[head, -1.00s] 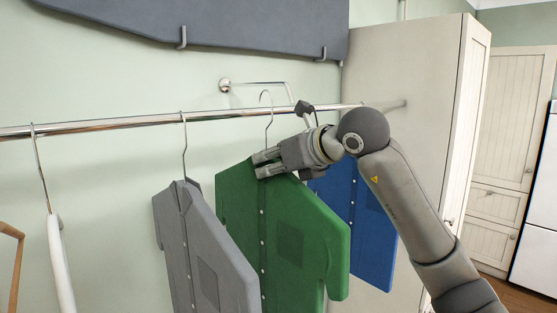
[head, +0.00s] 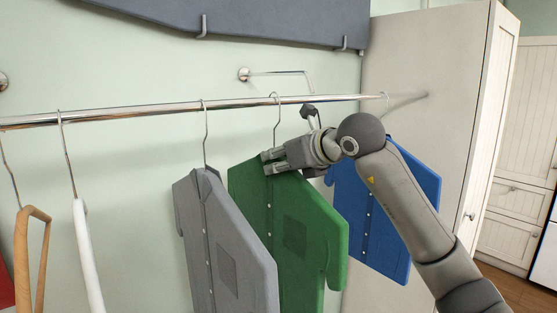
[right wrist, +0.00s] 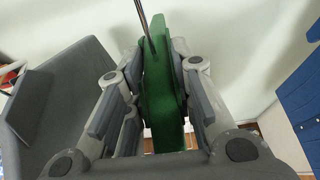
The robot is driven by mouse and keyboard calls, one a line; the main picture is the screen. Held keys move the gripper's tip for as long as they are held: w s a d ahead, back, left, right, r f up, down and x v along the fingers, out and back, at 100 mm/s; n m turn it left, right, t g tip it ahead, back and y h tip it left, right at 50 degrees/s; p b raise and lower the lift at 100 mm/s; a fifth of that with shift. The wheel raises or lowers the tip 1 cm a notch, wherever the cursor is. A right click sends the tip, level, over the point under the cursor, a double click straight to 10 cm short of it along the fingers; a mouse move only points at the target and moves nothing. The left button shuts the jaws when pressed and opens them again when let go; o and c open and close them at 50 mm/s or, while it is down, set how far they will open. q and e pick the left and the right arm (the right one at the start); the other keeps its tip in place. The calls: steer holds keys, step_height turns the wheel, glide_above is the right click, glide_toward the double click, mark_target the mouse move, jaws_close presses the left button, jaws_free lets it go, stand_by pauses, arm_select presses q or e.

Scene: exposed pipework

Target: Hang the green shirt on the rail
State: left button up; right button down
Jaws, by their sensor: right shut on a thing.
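The green shirt (head: 290,225) hangs upright on a wire hanger in the head view, between a grey shirt (head: 222,245) and a blue shirt (head: 372,215). Its hanger hook (head: 276,112) reaches up to the metal rail (head: 150,112), with its top bend about level with the top of the bar. I cannot tell whether the hook bears on the rail. My right gripper (head: 268,163) is shut on the green shirt's shoulder near the collar. In the right wrist view the green cloth (right wrist: 162,100) lies between both fingers. My left gripper is not in view.
A white hanger (head: 88,255) and a wooden hanger (head: 32,255) hang at the left. A wall bracket (head: 280,73) is behind the rail. A cabinet (head: 430,100) stands at the right, and a grey board (head: 260,20) hangs above.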

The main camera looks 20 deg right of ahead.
stand_by(0.3)
steer(key=c, duration=1.2)
jaws_free()
steer(key=shift+o, duration=0.2)
steer(key=shift+f, duration=0.1)
steer(key=shift+s, duration=0.1)
steer(key=v, duration=1.2)
